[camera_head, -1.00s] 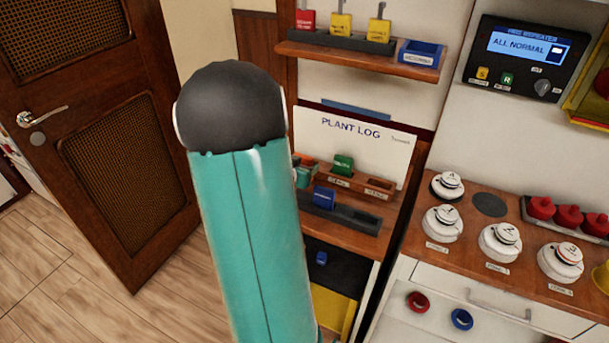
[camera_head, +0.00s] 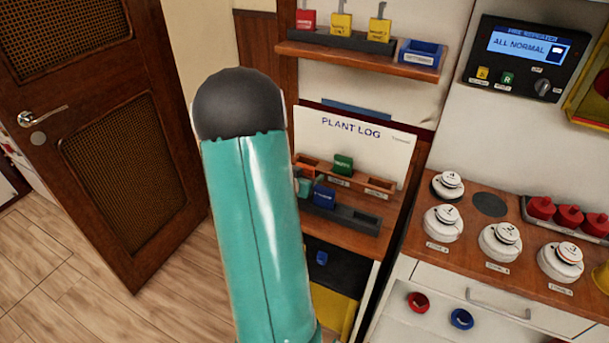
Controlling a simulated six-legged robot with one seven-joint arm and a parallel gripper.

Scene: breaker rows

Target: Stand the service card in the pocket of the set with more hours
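My teal arm (camera_head: 250,230) fills the middle of the view, and my gripper is not clearly seen. Under the PLANT LOG board (camera_head: 365,138) is a wooden rack (camera_head: 362,182) with labelled pockets. A green block (camera_head: 343,165) stands in one pocket; the pocket to its right looks empty. In front, a dark tray (camera_head: 352,217) holds a blue block (camera_head: 323,196) at its left end. A small teal piece (camera_head: 305,187) shows beside the arm; I cannot tell what it is. I cannot make out which item is the service card, and the hours are unreadable.
An upper shelf (camera_head: 360,62) holds red and yellow tags and a blue bin (camera_head: 420,53). On the right, a wooden counter (camera_head: 460,260) carries several white detectors and red caps, below a panel (camera_head: 520,60) reading ALL NORMAL. A door (camera_head: 110,130) stands left; the floor there is clear.

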